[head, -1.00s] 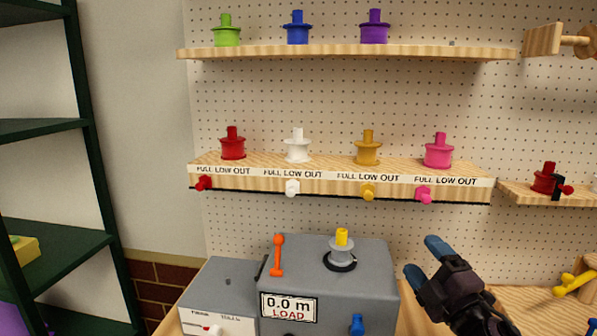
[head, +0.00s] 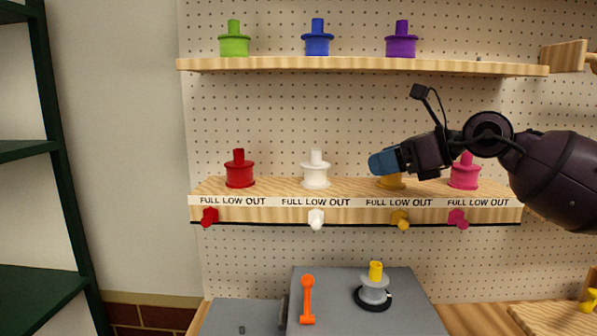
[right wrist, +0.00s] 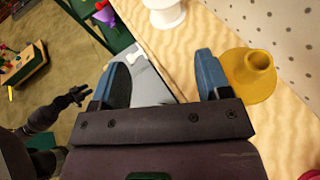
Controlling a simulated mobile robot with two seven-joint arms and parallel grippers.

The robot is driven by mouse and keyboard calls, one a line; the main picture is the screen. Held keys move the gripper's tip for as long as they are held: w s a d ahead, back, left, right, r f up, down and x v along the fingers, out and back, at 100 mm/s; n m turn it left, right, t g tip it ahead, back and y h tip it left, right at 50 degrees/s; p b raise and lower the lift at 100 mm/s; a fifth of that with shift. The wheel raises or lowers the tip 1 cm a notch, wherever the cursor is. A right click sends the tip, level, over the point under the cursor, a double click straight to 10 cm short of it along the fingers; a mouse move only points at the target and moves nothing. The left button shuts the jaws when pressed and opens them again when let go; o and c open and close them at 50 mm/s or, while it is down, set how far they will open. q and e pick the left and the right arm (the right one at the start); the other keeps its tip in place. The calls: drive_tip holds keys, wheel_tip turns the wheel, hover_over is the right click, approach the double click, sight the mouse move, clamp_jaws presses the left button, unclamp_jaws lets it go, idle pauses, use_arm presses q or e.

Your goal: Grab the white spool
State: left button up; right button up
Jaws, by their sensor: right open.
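The white spool (head: 316,173) stands upright on the lower shelf (head: 270,187), between the red and yellow spools. Its lower part also shows at the top of the right wrist view (right wrist: 166,12). My right gripper (head: 384,162) is at the lower shelf, to the right of the white spool and in front of the yellow spool (head: 391,182), partly hiding it. In the right wrist view its blue fingers (right wrist: 160,80) are apart with nothing held, and the white spool is ahead of them. My left gripper (right wrist: 76,97) shows small at the left of that view; its jaws are unclear.
The red spool (head: 239,172) and pink spool (head: 464,172) stand on the same shelf. Green, blue and purple spools stand on the shelf above (head: 350,65). Coloured knobs jut from the lower shelf's front. A grey machine (head: 340,300) with an orange lever stands below.

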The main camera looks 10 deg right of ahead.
drive_tip(key=p, duration=0.2)
approach(309, 163)
drive_tip(key=w+a, duration=0.3)
drive_tip(key=shift+w+a, duration=0.15)
drive_tip(key=shift+a, duration=0.05)
drive_tip(key=shift+x, duration=0.75)
drive_tip(key=x, duration=0.4)
drive_tip(key=shift+d, duration=0.1)
drive_tip(key=shift+f, duration=0.1)
drive_tip(key=shift+h, duration=0.3)
drive_tip(key=c, duration=0.5)
drive_tip(key=shift+c, duration=0.2)
